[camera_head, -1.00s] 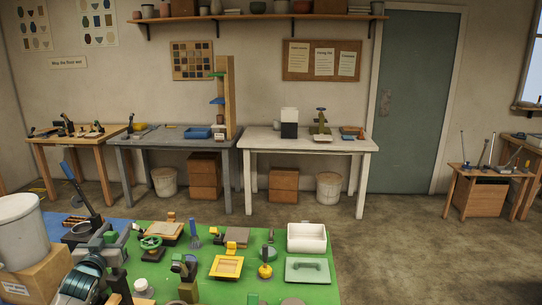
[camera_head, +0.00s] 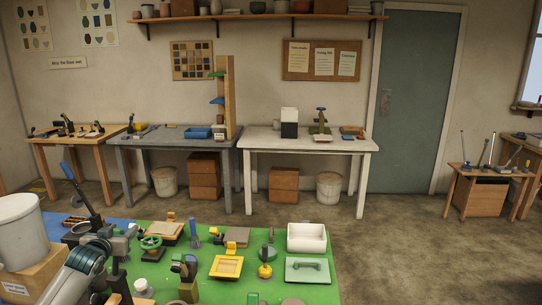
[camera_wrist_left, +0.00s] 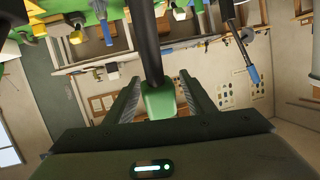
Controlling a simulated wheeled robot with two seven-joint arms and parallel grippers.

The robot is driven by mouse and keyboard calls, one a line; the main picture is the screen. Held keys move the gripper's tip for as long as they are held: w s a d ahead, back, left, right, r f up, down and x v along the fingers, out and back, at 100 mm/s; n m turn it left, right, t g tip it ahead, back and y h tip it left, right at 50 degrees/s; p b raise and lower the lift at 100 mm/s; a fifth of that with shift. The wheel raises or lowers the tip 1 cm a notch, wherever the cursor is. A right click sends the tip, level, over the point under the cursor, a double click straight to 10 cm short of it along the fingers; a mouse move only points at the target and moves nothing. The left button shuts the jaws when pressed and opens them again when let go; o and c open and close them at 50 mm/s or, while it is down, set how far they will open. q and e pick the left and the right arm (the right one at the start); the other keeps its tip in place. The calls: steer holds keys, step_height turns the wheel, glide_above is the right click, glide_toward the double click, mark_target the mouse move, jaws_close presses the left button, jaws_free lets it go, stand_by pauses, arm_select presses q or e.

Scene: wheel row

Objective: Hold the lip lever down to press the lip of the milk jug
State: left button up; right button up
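My left gripper (camera_head: 125,234) is over the left part of the green mat in the head view. In the left wrist view its fingers (camera_wrist_left: 159,82) are spread apart. A black lever with a green end (camera_wrist_left: 160,103) lies across the gap between them, with space on both sides. I cannot tell whether this is the lip lever. Another lever, with a blue handle (camera_head: 68,172) and a dark shaft, rises left of my arm; a blue-handled rod (camera_wrist_left: 250,68) shows in the wrist view. I cannot make out the milk jug. My right gripper is not in view.
A large white tub (camera_head: 20,232) on a wooden box stands close left of my arm. The green mat (camera_head: 215,293) holds a green wheel (camera_head: 151,242), a yellow tray (camera_head: 227,267), a white basin (camera_head: 307,238) and several tools. Open floor lies to the right.

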arm_select(q)
steer(key=shift+r, duration=0.1)
steer(key=shift+s+d+r+p, duration=0.1)
steer(key=shift+s+r+p, duration=0.15)
steer(key=shift+s+p, duration=0.45)
steer(key=shift+p+v, duration=2.5)
steer(key=shift+v, duration=0.2)
steer(key=shift+s+f, duration=0.1)
